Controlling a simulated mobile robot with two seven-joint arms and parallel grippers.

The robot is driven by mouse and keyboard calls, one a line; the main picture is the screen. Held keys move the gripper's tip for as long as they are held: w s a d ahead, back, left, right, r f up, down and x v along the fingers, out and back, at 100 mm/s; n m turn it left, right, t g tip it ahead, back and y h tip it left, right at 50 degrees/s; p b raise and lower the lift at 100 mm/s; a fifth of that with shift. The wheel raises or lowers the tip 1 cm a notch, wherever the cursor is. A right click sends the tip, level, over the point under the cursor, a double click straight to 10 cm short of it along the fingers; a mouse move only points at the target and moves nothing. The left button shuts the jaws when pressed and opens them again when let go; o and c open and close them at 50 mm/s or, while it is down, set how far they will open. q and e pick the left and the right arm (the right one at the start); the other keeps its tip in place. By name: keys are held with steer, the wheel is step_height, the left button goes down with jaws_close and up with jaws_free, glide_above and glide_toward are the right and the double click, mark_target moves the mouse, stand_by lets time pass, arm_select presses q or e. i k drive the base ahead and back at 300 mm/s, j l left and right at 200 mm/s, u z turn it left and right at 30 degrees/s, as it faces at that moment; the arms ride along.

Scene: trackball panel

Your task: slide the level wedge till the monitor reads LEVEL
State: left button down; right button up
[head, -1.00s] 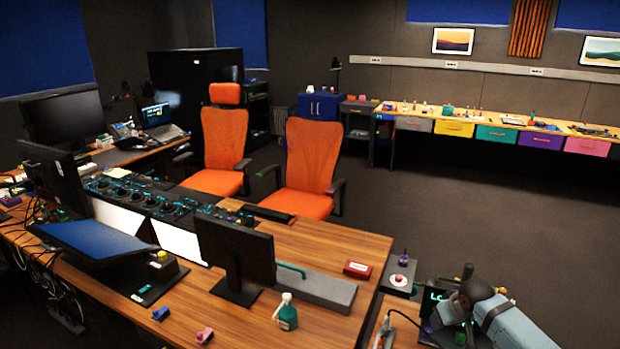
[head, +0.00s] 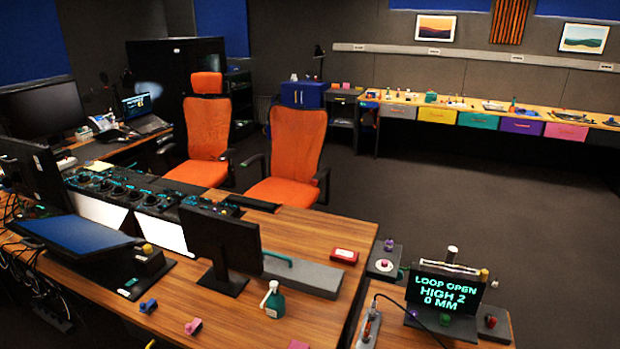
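The small monitor (head: 446,288) stands on the side table at the lower right and reads "LOOP OPEN HIGH 2 0 MM" in green on black. I cannot tell which piece, if any, is the level wedge. Neither of my grippers is in view.
A small fixture with upright pieces (head: 369,327) and a cable stands at the side table's left. On the wooden desk (head: 320,255) are a green spray bottle (head: 273,300), a red box (head: 344,256) and a grey block (head: 302,277). The floor behind (head: 450,200) is clear.

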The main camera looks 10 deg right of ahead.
mark_target(444, 319)
steer(key=z, duration=1.25)
